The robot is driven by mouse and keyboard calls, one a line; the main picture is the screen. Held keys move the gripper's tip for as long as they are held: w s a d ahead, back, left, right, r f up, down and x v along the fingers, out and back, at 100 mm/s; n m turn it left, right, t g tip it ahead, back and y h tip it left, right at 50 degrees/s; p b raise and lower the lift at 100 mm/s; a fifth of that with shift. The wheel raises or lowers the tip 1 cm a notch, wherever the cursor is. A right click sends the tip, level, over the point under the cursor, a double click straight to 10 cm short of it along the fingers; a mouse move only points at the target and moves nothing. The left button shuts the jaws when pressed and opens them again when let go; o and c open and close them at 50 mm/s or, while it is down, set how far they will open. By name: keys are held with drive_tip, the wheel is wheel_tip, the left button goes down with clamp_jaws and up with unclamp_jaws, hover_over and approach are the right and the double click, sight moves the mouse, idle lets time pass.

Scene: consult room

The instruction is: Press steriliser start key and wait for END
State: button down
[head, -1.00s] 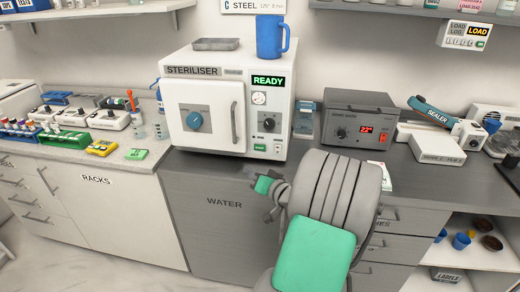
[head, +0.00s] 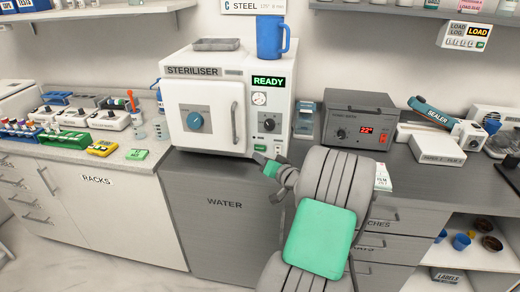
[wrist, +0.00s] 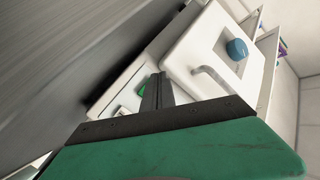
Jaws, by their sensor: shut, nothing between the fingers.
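The white steriliser (head: 204,82) stands on the counter with its door shut and its display (head: 268,81) reading READY. A blue knob (head: 194,121) is on its door and a dark dial (head: 269,123) is on its right panel. The green start key (head: 260,147) is low on that panel; it also shows in the wrist view (wrist: 141,91), just left of my fingers. My gripper (head: 258,157) is shut and empty, its tips just below the key in the head view. In the wrist view my gripper (wrist: 155,80) points at the lower panel. I cannot tell if it touches.
A blue mug (head: 268,38) and a metal tray (head: 217,44) sit on top of the steriliser. A grey box with a red display (head: 352,120) stands to the right. Racks and small devices (head: 82,120) are on the left counter.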

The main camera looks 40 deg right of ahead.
sight(255, 149)
drive_tip(key=shift+w+d, duration=0.55)
drive_tip(key=shift+d, duration=0.1)
drive_tip(key=shift+d+f+b, duration=0.1)
drive_tip(key=shift+b, duration=0.2)
idle(1.3)
drive_tip(key=shift+w+d, duration=0.25)
drive_tip(key=shift+w+d+b, duration=0.25)
drive_tip(key=shift+d+b, duration=0.05)
drive_tip(key=shift+b, duration=0.1)
idle(0.5)
drive_tip(key=shift+s+a, duration=0.5)
drive_tip(key=shift+a, duration=0.15)
drive_tip(key=shift+s+a+b, duration=0.25)
drive_tip(key=shift+s+a, duration=0.55)
drive_tip(key=shift+a, duration=0.2)
drive_tip(key=shift+s+a+b, duration=0.25)
drive_tip(key=shift+s+a, duration=0.5)
drive_tip(key=shift+a, duration=0.25)
